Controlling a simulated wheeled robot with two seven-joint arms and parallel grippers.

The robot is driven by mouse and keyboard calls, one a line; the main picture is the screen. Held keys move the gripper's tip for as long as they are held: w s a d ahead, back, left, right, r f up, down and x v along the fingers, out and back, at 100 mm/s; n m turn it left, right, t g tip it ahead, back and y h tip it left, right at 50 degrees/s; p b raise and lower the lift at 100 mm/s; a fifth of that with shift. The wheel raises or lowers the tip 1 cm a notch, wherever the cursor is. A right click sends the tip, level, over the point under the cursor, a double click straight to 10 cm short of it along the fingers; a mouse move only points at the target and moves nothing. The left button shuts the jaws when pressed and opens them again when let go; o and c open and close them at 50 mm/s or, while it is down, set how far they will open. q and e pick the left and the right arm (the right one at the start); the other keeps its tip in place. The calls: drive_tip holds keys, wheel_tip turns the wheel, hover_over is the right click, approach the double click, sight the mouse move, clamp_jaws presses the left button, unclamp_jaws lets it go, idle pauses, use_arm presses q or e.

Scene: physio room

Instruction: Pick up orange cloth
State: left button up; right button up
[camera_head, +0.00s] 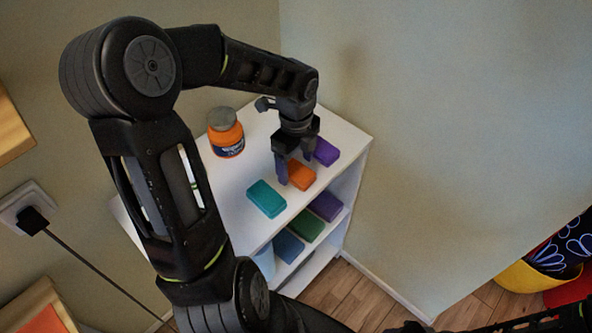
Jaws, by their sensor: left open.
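The orange cloth (301,175) is a small folded block on the white shelf top, near its front edge. It lies between a teal cloth (267,198) at its lower left and a purple cloth (325,151) at its upper right. My left gripper (295,168) points down over the orange cloth with its fingers apart. One finger is at the cloth's left side, the other near its far right side by the purple cloth. Whether the fingers touch it I cannot tell. Dark parts of my right arm show at the lower right edge; its gripper is not visible.
An orange jar with a grey lid (226,133) stands on the shelf top (228,187). A lower shelf holds blue, green (305,226) and purple folded pieces. A wall is close on the right. A yellow container (530,278) stands at the far right.

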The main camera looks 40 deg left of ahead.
sight(296, 169)
use_arm(q)
drive_tip(key=shift+f, duration=0.7)
drive_tip(key=shift+c, duration=0.2)
drive_tip(key=c, duration=1.4)
wheel_tip(296, 169, up, 10)
idle(0.3)
